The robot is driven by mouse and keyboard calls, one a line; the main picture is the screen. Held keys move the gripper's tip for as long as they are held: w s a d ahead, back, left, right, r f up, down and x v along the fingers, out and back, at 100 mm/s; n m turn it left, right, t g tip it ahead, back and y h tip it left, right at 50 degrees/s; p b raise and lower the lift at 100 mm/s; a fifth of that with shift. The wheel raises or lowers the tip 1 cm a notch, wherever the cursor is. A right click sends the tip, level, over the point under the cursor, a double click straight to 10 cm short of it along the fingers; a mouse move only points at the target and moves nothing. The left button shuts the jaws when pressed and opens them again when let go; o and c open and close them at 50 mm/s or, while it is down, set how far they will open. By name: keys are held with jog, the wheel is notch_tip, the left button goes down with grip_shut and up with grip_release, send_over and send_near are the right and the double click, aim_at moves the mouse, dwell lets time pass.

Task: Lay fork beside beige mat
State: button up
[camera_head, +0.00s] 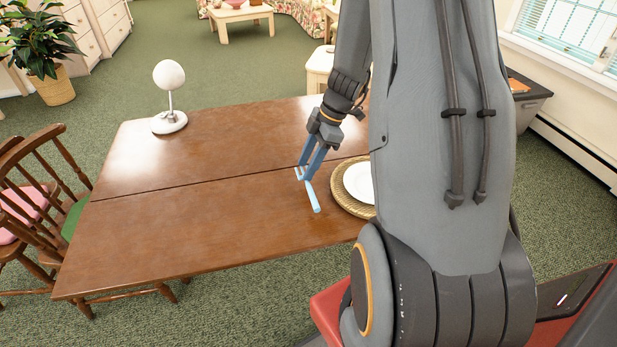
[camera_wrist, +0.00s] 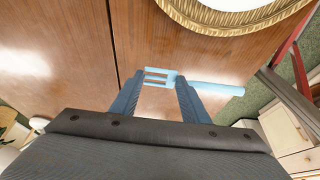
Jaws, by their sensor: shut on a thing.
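The fork (camera_head: 313,198) is light blue and is held at my gripper over the brown table, just left of the beige mat in the head view. My gripper (camera_head: 305,173) points down with its blue fingers shut on it. In the wrist view, the fork's tines are between the fingertips (camera_wrist: 160,77) and its handle (camera_wrist: 216,88) runs out to the right. The round woven beige mat (camera_head: 347,206) bears a white plate (camera_head: 360,180); my arm hides their right part. The mat's rim (camera_wrist: 214,24) also shows in the wrist view, apart from the fork. I cannot tell whether the fork touches the table.
The wooden table (camera_head: 200,220) is clear left of the fork. A white egg-shaped lamp (camera_head: 169,85) stands at its far left. Wooden chairs (camera_head: 40,190) stand at the left side. A dark cabinet (camera_head: 530,98) is at the right by the window.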

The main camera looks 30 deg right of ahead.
jog(key=shift+f+p, duration=0.4)
jog(key=shift+f, duration=1.9)
jog(key=shift+f, duration=0.15)
jog(key=o, duration=1)
jog(key=b+v, duration=0.3)
jog(key=v, duration=0.9)
jog(key=shift+s+a+r+m+g+h, duration=0.15)
jog(key=shift+s+a+r+m+h, duration=0.5)
jog(key=shift+s+a+m, duration=2.2)
jog(key=shift+s+a+r+m+g+h, duration=0.1)
jog(key=shift+s+a+r+m+h, duration=0.5)
jog(key=shift+s+a+m, duration=2.2)
jog(key=shift+s+a+r+m+g+h, duration=0.2)
jog(key=shift+s+a+m+h, duration=1.05)
jog(key=shift+a, duration=2.85)
